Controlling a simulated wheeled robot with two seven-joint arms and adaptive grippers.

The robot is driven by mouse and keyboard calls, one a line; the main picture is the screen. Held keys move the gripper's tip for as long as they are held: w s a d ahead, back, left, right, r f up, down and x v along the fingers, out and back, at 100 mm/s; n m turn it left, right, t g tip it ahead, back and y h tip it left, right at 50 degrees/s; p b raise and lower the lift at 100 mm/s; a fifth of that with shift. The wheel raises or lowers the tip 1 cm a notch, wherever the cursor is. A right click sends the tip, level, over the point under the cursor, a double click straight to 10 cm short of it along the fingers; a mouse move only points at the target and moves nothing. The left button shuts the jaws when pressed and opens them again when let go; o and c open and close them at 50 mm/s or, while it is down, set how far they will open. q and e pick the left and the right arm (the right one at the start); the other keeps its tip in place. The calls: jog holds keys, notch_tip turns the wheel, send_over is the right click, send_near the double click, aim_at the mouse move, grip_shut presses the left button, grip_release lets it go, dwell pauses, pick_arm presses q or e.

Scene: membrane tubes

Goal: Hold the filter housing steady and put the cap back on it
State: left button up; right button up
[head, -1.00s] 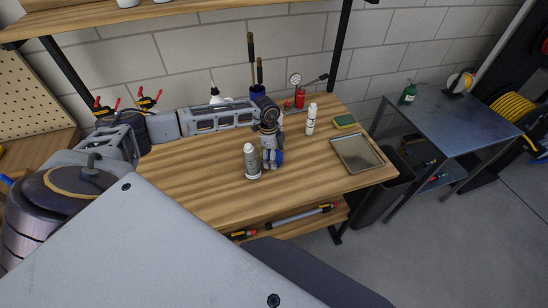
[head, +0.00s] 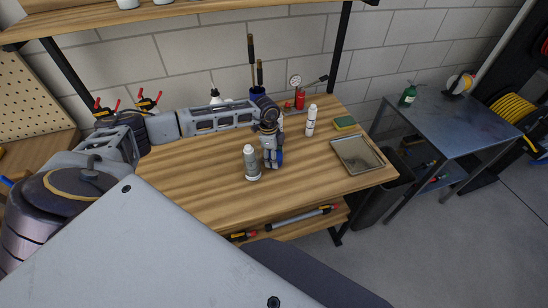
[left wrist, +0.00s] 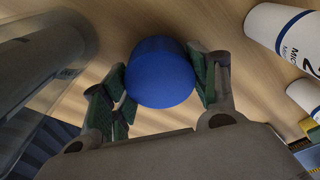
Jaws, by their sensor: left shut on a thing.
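The filter housing (head: 251,164), a grey cylinder with a pale foot, stands upright on the wooden bench. In the left wrist view a see-through grey cylinder at the left edge (left wrist: 45,75) looks like the same housing. My left gripper (head: 272,163) is low over the bench, just right of the housing and apart from it. In the left wrist view its green-padded fingers (left wrist: 163,85) are shut on the blue cap (left wrist: 160,72). In the head view only a blue sliver of the cap (head: 280,158) shows. My right gripper is not in view.
A white tube (head: 311,118) stands to the right of my left gripper. White printed tubes (left wrist: 283,35) show in the left wrist view. A metal tray (head: 358,155) and a sponge (head: 344,122) lie at right. The front of the bench (head: 215,200) is clear.

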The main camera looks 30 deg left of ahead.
pick_arm(q)
jog(key=shift+r+b, duration=0.6)
jog(key=shift+r, duration=4.2)
